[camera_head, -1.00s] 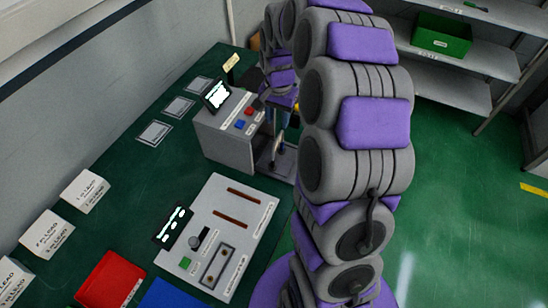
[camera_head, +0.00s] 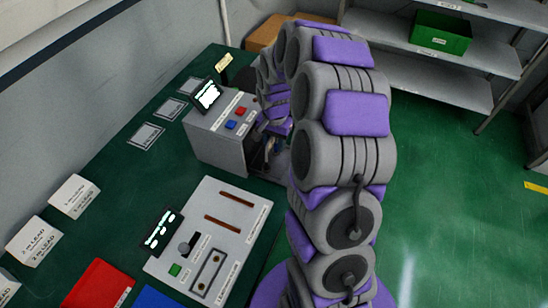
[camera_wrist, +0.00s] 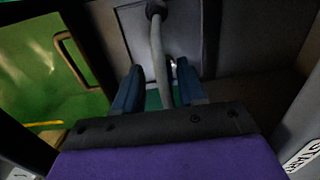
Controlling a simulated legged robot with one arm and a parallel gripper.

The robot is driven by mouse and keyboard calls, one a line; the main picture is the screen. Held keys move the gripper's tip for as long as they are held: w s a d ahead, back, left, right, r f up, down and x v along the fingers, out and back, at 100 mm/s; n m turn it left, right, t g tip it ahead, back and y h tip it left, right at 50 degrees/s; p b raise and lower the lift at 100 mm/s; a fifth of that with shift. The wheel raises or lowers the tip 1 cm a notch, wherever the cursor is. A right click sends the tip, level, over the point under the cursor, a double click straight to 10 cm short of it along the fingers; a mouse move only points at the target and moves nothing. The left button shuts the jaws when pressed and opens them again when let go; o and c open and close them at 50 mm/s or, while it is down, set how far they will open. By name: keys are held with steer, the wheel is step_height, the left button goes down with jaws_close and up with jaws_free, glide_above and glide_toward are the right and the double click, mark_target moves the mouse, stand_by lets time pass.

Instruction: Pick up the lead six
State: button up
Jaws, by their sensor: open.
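My gripper (camera_wrist: 157,92) shows in the wrist view with its two blue fingers apart. A grey cable-like or rod-like piece (camera_wrist: 158,50) with a dark end runs between the fingers; I cannot tell whether it touches either one, or whether it is the lead six. In the head view my gripper (camera_head: 270,150) is small and partly hidden by my arm, at the open right side of the grey machine (camera_head: 218,140). White boxes with "LEAD" labels, one of them in front (camera_head: 35,240), stand at the left; their full numbers are not clearly readable.
The grey panel (camera_head: 212,240) with dark slots and a small display lies on the green table (camera_head: 110,185). A red tray (camera_head: 98,285) and a blue one (camera_head: 155,298) are at the front. A shelf with a green bin (camera_head: 440,32) stands at the back right.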

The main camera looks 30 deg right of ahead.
steer(key=shift+a+r, duration=0.1)
steer(key=shift+a, duration=0.9)
steer(key=shift+c, duration=1.3)
steer(key=shift+d, duration=0.1)
steer(key=c, duration=0.3)
steer(key=shift+d, duration=0.55)
jaws_close()
